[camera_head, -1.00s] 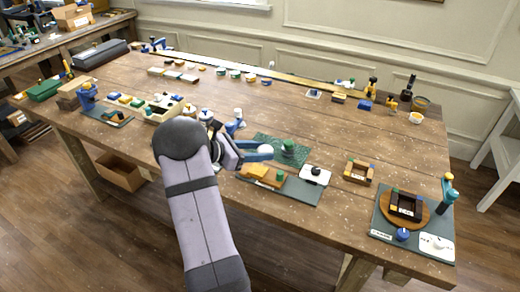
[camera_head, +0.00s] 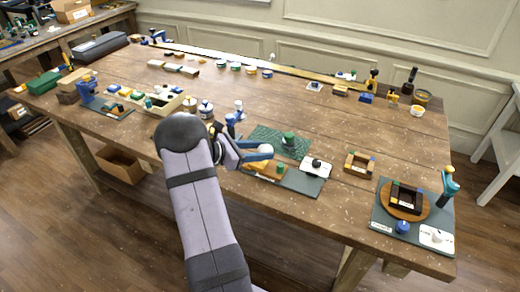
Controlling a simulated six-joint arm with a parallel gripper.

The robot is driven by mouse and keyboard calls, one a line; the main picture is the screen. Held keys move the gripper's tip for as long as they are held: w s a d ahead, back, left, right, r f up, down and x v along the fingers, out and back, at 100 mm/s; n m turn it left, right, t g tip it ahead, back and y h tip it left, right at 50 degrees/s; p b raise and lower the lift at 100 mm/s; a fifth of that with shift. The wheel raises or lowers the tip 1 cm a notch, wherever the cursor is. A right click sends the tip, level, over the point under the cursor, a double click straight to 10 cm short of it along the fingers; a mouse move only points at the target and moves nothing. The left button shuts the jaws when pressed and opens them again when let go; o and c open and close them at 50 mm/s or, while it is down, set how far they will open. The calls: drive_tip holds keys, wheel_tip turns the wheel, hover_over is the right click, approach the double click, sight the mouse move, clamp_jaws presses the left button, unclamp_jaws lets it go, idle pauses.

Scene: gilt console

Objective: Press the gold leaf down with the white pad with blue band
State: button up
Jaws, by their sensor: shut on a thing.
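Just below the fingers, an orange-yellow block (camera_head: 270,174) lies on the board (camera_head: 305,184), partly hidden by the gripper. I cannot tell whether the pad touches it. I cannot clearly make out the gold leaf at this size.
A green mat (camera_head: 268,136) with a green-topped knob (camera_head: 289,138) lies behind the gripper. A white block with a black knob (camera_head: 316,167) is to the right. Bare table lies beyond the mat.

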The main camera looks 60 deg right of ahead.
sight(248, 164)
drive_tip(key=shift+f+b, duration=1.25)
drive_tip(key=shift+f, duration=0.75)
drive_tip(key=shift+w+f, duration=0.2)
drive_tip(key=shift+w, duration=2.35)
drive_tip(key=shift+s, duration=2.6)
drive_tip(key=shift+w, duration=2.5)
drive_tip(key=shift+s, duration=2.55)
drive_tip(key=shift+w+b, duration=0.3)
drive_tip(key=shift+w, duration=2.35)
wheel_tip(248, 164, up, 8)
drive_tip(key=p, duration=0.5)
drive_tip(key=shift+w+f, duration=0.1)
